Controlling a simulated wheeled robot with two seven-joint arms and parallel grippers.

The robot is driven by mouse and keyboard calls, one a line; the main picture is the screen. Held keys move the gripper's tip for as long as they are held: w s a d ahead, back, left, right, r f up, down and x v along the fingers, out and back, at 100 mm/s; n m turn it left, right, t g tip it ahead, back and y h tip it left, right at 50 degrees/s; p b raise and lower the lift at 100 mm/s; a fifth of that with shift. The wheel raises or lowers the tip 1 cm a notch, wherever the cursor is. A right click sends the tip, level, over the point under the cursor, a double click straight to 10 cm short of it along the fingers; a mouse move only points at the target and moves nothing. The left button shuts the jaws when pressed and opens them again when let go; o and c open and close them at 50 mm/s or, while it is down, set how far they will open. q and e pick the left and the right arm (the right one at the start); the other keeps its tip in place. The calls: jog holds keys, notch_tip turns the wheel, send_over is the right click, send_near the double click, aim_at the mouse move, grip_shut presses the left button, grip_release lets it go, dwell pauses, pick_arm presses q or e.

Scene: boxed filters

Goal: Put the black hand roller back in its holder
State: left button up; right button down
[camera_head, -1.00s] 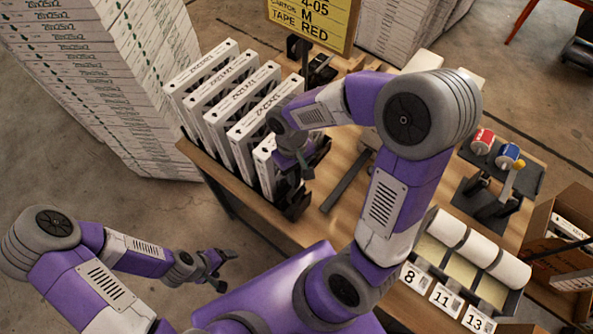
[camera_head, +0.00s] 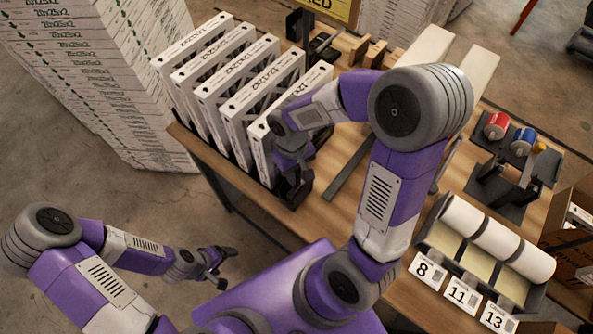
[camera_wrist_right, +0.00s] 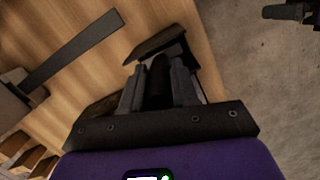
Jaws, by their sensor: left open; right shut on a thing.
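My right gripper (camera_head: 290,182) is low at the table's front-left edge, beside the nearest boxed filter. In the right wrist view its fingers (camera_wrist_right: 158,85) are shut on a dark, rounded piece, apparently the black hand roller (camera_wrist_right: 157,78). Most of the roller is hidden by the fingers and wrist. A black bracket-like piece (camera_wrist_right: 153,42), perhaps the holder, shows just beyond the fingertips. I cannot tell whether the roller touches it or sits in it. My left gripper (camera_head: 220,268) is open and empty, off the table at the lower left.
Boxed filters (camera_head: 205,85) stand in a row left of the right gripper. A dark flat bar (camera_head: 350,165) lies on the table to its right. Bare wood (camera_head: 325,220) lies between.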

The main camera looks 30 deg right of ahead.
jog(key=c, duration=0.8)
grip_release()
jog(key=shift+r, duration=0.1)
jog(key=r, duration=0.5)
jog(key=w+r+p, duration=0.1)
jog(key=r, duration=0.1)
jog(key=shift+r, duration=0.2)
